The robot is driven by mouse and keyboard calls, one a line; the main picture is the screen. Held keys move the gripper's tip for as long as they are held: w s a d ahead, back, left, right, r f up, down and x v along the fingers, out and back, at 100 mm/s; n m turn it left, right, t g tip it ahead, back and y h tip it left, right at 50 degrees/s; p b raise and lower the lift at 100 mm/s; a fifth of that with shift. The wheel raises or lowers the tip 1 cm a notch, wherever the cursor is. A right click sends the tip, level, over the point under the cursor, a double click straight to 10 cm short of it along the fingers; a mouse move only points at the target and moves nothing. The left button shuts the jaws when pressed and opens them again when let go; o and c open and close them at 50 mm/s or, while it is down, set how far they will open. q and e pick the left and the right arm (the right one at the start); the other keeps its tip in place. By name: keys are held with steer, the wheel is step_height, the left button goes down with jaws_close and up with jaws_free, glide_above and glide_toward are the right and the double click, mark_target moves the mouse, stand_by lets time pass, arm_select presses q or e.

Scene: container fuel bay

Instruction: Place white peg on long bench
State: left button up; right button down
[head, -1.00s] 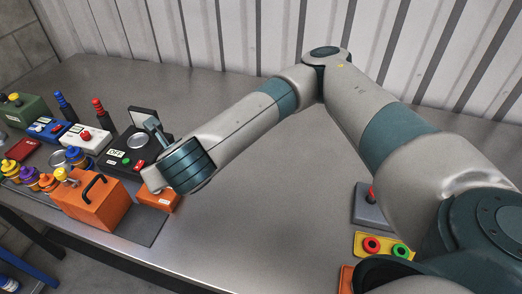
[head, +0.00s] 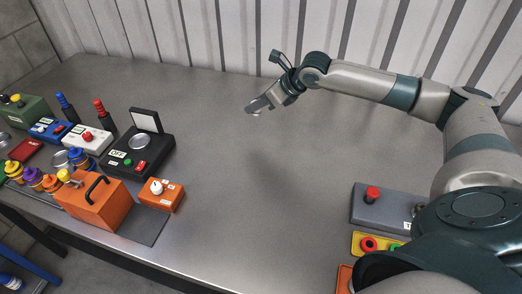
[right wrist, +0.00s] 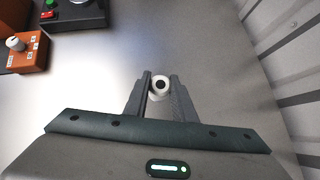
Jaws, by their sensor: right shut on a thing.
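The white peg (right wrist: 160,83) shows in the right wrist view as a pale ring with a dark centre, between my fingertips. My right gripper (right wrist: 160,90) is shut on it. In the head view my right gripper (head: 256,108) is over the back middle of the long grey metal bench (head: 255,190); the peg is hard to make out there. I cannot tell whether the peg touches the bench top. My left gripper is not in view.
A black device with a raised lid (head: 138,150), a small orange box with a white knob (head: 161,194) and an orange case with a handle (head: 94,203) stand at left. A grey box with a red button (head: 383,206) is at right. The bench's middle is clear.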

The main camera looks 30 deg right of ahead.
steer(key=shift+w+d+r, duration=0.1)
steer(key=shift+d+r, duration=0.15)
steer(key=shift+d, duration=0.4)
steer(key=shift+w+d+r, duration=0.1)
steer(key=shift+d+r, duration=0.1)
steer(key=shift+d, duration=0.4)
steer(key=shift+a, duration=0.1)
steer(key=s+a+f+p, duration=0.1)
steer(key=a+f, duration=0.1)
steer(key=a, duration=0.1)
steer(key=s+a+f+p, duration=0.1)
steer(key=a+f+p, duration=0.1)
steer(key=a, duration=0.2)
steer(key=s+a+f+p, duration=0.1)
steer(key=a+f+p, duration=0.1)
steer(key=a, duration=0.1)
steer(key=shift+s+a+f, duration=0.2)
steer(key=shift+s, duration=0.2)
steer(key=shift+s+a+f, duration=0.1)
steer(key=shift+a+f, duration=0.2)
steer(key=shift+f, duration=0.1)
steer(key=shift+f+p, duration=1.1)
steer(key=shift+f, duration=0.8)
